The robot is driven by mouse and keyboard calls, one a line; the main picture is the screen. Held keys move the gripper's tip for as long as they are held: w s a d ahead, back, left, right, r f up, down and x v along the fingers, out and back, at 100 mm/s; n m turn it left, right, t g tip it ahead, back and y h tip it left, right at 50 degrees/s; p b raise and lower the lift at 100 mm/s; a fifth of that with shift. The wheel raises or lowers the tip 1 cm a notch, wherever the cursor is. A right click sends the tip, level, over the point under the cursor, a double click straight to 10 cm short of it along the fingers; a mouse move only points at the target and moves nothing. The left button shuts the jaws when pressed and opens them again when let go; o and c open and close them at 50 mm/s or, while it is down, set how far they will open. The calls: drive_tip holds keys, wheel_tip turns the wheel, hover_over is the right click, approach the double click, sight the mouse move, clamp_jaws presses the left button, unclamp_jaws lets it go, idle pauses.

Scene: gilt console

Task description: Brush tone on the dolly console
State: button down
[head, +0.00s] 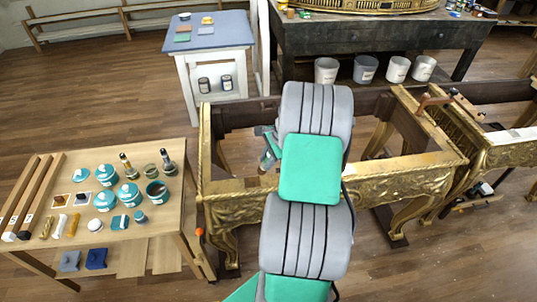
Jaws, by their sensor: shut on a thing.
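A carved gilt console frame (390,182) stands in the middle, partly behind my arm. Pale bare patches show on its front rail. A second gilt console (510,153) stands at the right edge, cut off by the picture, with a low dolly-like object (481,192) under it. My gripper (267,153) shows only in part, at the left of my arm, over the middle console's open frame. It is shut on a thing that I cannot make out. My arm hides its fingertips and whether anything touches the gilding.
A wooden table (150,254) at left holds teal-labelled pots (129,194), dark-topped upright tools (167,160), cloths and long wooden strips. A blue-topped stand (222,30) and dark workbench (375,36) with buckets (366,69) stand behind. Floor is open between the wooden table and stand.

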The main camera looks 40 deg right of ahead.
drive_tip(key=shift+a+r+p, duration=0.1)
drive_tip(key=shift+r+p, duration=1)
drive_tip(key=shift+r, duration=1.1)
